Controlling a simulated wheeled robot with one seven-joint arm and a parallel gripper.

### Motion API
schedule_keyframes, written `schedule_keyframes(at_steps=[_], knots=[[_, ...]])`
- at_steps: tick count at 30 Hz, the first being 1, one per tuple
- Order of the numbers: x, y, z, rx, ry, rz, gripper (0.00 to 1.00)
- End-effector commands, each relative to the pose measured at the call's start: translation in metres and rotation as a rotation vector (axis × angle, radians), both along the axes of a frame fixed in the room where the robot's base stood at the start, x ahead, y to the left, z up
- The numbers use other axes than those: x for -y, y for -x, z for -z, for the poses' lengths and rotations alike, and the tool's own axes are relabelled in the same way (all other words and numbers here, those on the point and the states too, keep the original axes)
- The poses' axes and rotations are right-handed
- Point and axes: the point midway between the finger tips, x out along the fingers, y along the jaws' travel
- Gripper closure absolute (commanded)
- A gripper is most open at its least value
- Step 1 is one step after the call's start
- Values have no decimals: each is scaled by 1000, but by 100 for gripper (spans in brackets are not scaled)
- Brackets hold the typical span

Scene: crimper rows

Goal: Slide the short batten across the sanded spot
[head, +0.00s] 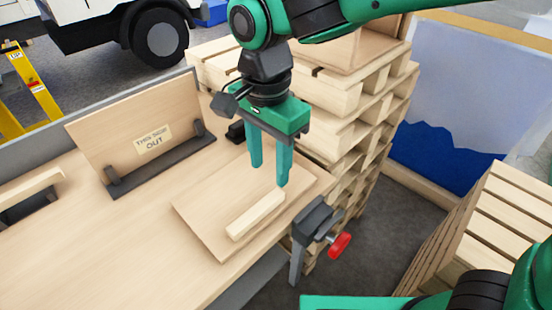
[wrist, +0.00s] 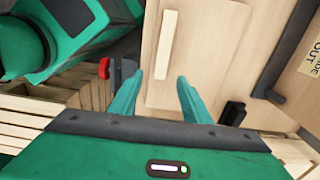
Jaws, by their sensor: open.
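The short batten (head: 256,214) is a pale wooden bar lying on a flat wooden board (head: 205,210) near the workbench's front right corner. It also shows in the wrist view (wrist: 166,44), lying lengthwise ahead of the fingers. My gripper (head: 269,177) is green and points down over the board, just behind the batten's far end. Its fingers stand apart with nothing between them, and they show in the wrist view (wrist: 158,97). I cannot make out a sanded spot on the board.
A clamp with a red knob (head: 340,244) sits at the bench's right edge. A panel marked "THIS SIDE OUT" (head: 140,130) stands in a dark holder behind the board. Stacked pallets (head: 340,120) rise behind my gripper. The bench's front left (head: 110,250) is clear.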

Motion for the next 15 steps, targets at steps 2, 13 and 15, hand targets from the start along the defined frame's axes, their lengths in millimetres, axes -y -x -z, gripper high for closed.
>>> schedule_keyframes(at_steps=[2,13,15], knots=[[-14,9,1,-4,0,1,56],[-21,14,29,-6,1,8,56],[-21,14,41,-6,1,7,56]])
